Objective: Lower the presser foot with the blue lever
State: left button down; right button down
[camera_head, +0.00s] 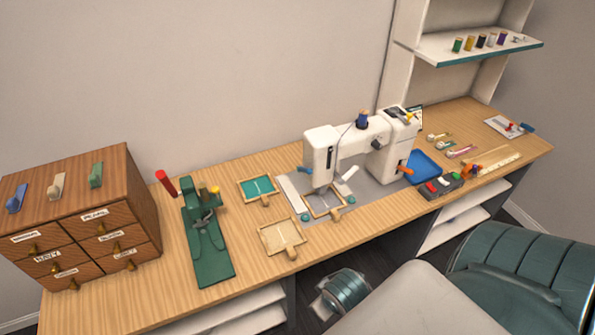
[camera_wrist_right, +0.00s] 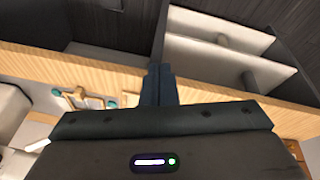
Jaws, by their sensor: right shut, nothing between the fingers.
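The white sewing machine (camera_head: 350,150) stands on the wooden table in the head view. Its needle end, on the left, is above a small wooden frame (camera_head: 338,208) lying on the machine's grey mat. The presser foot is too small to make out. A white tilted piece (camera_head: 347,181) shows beside the needle end. My right gripper (camera_wrist_right: 159,72) is shut and empty in the right wrist view, near the table's front edge and apart from the machine. My left gripper is not in view.
Wooden frames (camera_head: 282,237) and a green clamp-like device (camera_head: 207,245) lie left of the machine. A drawer cabinet (camera_head: 82,220) stands far left. A blue tray (camera_head: 424,165) is at right.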

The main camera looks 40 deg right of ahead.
jog(key=w+d+r+n+h, duration=0.1)
jog(key=w+r, duration=0.4)
jog(key=w, duration=0.7)
jog(key=w+d+r+n+h, duration=0.1)
jog(key=w+d+r+h, duration=0.2)
jog(key=w, duration=0.9)
jog(key=w+d+r+n+h+p, duration=0.1)
jog(key=w+d+r+n+h, duration=0.1)
jog(key=w+d+r, duration=0.3)
jog(key=w+r+h, duration=0.1)
jog(key=w+r, duration=0.2)
jog(key=w, duration=0.4)
jog(key=shift+r+g, duration=0.25)
jog(key=shift+g, duration=0.15)
jog(key=shift+f, duration=0.1)
